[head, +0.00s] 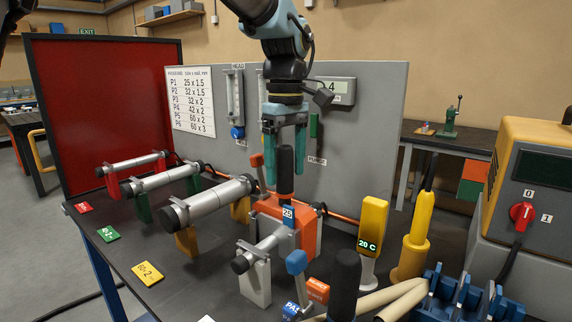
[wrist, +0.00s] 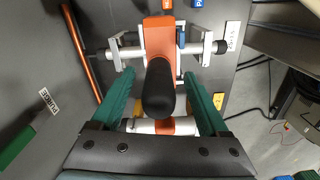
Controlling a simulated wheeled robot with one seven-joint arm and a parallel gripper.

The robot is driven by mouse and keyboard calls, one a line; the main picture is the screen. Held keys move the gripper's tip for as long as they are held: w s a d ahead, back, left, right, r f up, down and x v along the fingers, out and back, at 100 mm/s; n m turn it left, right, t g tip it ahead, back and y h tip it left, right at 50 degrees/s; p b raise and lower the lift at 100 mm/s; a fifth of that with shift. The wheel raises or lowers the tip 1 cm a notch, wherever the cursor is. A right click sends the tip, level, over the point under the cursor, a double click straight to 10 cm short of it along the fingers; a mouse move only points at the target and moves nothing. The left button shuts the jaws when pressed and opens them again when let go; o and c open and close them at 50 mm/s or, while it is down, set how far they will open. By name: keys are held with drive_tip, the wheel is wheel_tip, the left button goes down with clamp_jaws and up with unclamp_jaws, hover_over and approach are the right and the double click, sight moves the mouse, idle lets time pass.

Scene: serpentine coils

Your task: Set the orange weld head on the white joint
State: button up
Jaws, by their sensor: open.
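The orange weld head (head: 302,223) has a black upright handle (head: 285,160) and a blue "25" tag. It stands at the white joint, a thin grey tube on pale stands (head: 256,284) at the front of the bench. In the wrist view the weld head (wrist: 158,35) lies across the tube between the pale clamps (wrist: 126,50). I cannot tell how fully it is seated. My gripper (head: 285,182) is open, pointing down, with its green fingers on either side of the handle. In the wrist view my gripper (wrist: 157,65) shows gaps beside the handle (wrist: 158,92).
Thicker pipes on yellow (head: 186,240), green and red stands lie to the left. A yellow "20 C" gauge (head: 372,228), a yellow tool (head: 413,248) and a blue rack (head: 455,295) stand to the right. A grey panel (head: 370,120) rises behind.

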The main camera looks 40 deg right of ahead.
wheel_tip(320, 180, up, 11)
drive_tip(key=shift+b, duration=0.6)
drive_tip(key=w+a+f+m+t, duration=0.1)
drive_tip(key=w+a+f, duration=0.7)
drive_tip(key=a, duration=0.3)
drive_tip(key=w+a+f, duration=0.8)
drive_tip(key=a, duration=0.2)
drive_tip(key=s+a+f, duration=0.2)
drive_tip(key=a+f, duration=0.1)
drive_tip(key=a, duration=0.3)
drive_tip(key=s+a+f+m, duration=0.1)
drive_tip(key=s+a+f, duration=0.1)
drive_tip(key=a+f, duration=0.2)
drive_tip(key=s+a+f, duration=0.2)
drive_tip(key=a+f, duration=0.2)
drive_tip(key=a, duration=0.6)
drive_tip(key=shift+s+a+t, duration=0.25)
drive_tip(key=shift+s+t, duration=0.05)
drive_tip(key=shift+s, duration=0.05)
